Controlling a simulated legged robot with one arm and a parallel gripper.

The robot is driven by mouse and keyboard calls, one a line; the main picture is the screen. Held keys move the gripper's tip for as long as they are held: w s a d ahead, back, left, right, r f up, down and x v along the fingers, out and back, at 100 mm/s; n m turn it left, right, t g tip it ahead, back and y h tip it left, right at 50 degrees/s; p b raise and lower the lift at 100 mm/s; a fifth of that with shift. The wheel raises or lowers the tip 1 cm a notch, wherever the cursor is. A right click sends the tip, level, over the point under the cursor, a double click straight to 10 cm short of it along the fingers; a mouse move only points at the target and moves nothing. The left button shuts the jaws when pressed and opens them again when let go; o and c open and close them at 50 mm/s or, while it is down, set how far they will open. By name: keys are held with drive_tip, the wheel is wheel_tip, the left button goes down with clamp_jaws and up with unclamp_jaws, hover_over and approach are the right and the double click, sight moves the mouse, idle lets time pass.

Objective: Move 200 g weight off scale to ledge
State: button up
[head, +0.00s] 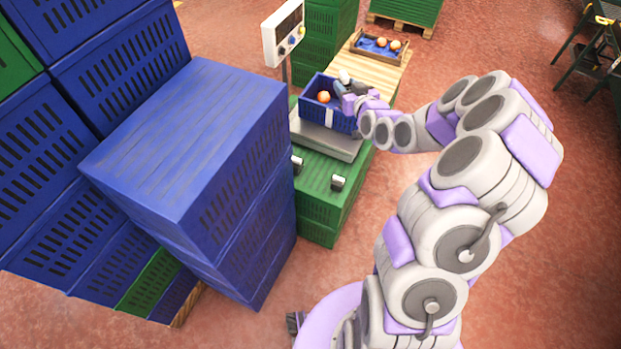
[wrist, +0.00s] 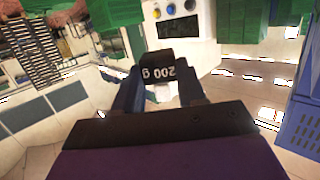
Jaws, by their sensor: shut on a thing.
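The dark weight marked "200 g" (wrist: 163,73) sits between the fingertips of my gripper (wrist: 160,92) in the wrist view, its label upside down. My gripper (head: 347,92) is shut on it. In the head view the gripper is over the right part of a blue crate (head: 318,114), and the weight is too small to make out clearly. The crate stands on the pale platform of the scale (head: 333,142) and holds an orange (head: 323,97). The scale's display head (head: 283,33) rises on a post behind it; its buttons (wrist: 172,10) show in the wrist view.
Two small grey items (head: 338,183) stand on green crates (head: 322,205) in front of the scale. Tall stacked blue crates (head: 185,140) block the left. Open floor lies right.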

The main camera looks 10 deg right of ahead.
drive_tip(key=s+d+f, duration=0.1)
drive_tip(key=d+f, duration=0.2)
drive_tip(key=f, duration=1.2)
drive_tip(key=s+d+f, duration=0.2)
drive_tip(key=d+f, duration=0.1)
drive_tip(key=f, duration=1.2)
drive_tip(key=s+a+f, duration=0.4)
drive_tip(key=s+f, duration=0.6)
drive_tip(key=f, duration=0.5)
drive_tip(key=b, duration=0.4)
hover_over(314, 189)
drive_tip(key=s+d, duration=0.1)
drive_tip(key=s, duration=0.1)
drive_tip(key=shift+w+d+f, duration=0.15)
drive_tip(key=shift+w+f, duration=0.05)
drive_tip(key=shift+f, duration=0.65)
drive_tip(key=shift+w+a, duration=0.2)
drive_tip(key=shift+w, duration=0.4)
drive_tip(key=f, duration=0.1)
drive_tip(key=f+b, duration=0.1)
drive_tip(key=a+f+b, duration=0.1)
drive_tip(key=shift+w+f, duration=0.3)
drive_tip(key=shift+d+r, duration=0.1)
